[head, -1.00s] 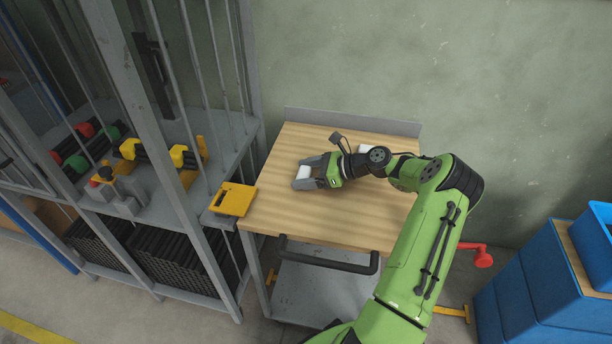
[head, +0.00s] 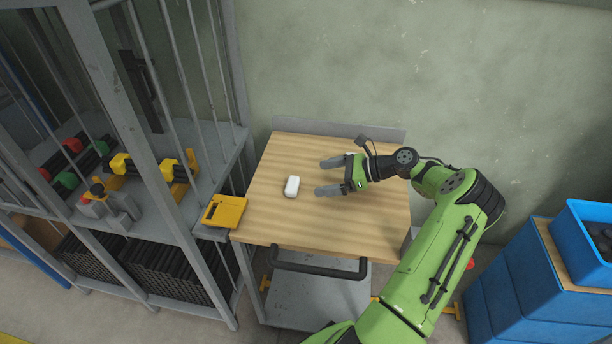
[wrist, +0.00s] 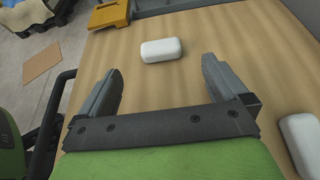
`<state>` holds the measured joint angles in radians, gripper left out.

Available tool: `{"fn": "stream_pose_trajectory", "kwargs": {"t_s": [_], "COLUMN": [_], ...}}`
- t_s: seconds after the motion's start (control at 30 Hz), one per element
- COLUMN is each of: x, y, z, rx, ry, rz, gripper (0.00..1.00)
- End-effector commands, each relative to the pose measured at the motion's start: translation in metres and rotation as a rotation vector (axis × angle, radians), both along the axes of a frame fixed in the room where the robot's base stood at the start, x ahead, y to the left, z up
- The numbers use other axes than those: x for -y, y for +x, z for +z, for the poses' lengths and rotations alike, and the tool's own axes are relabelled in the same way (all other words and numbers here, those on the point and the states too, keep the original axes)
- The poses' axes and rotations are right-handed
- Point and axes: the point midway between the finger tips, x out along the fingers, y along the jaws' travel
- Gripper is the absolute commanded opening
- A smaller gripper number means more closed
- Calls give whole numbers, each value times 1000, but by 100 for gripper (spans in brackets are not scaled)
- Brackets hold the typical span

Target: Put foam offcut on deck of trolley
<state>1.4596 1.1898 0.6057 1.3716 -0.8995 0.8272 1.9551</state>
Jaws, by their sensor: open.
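A white rounded block (head: 292,186), which looks like the foam offcut, lies flat on the wooden deck (head: 270,220) of the trolley, left of centre. My gripper (head: 320,177) is open and empty, to the right of the block and pointing at it. In the wrist view the block (wrist: 162,50) lies just beyond the fingertips (wrist: 161,68), apart from both fingers. A second white rounded block (wrist: 302,142) lies on the deck at the right of the wrist view; my arm seems to hide it in the head view.
A yellow tray-like piece (head: 225,211) sits at the deck's left edge, beside a grey barred rack (head: 190,230). A black handle (head: 318,267) runs along the front. Blue bins (head: 520,270) stand at the right. The front of the deck is clear.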

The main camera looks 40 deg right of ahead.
Motion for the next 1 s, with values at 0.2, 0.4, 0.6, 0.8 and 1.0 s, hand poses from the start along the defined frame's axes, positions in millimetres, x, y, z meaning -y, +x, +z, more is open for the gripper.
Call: {"fn": "stream_pose_trajectory", "kwargs": {"t_s": [0.2, 0.4, 0.6, 0.8, 1.0], "x": [3, -89, -191, -261, -290], "y": [-9, 14, -8, -77, -168], "z": [12, 44, 90, 142, 170], "rx": [-4, -22, 50, 233, 511], "ry": [-33, -413, -908, -1369, -1734], "rz": [34, 398, 863, 1270, 1571], "gripper": [100, 100, 100, 100, 100]}}
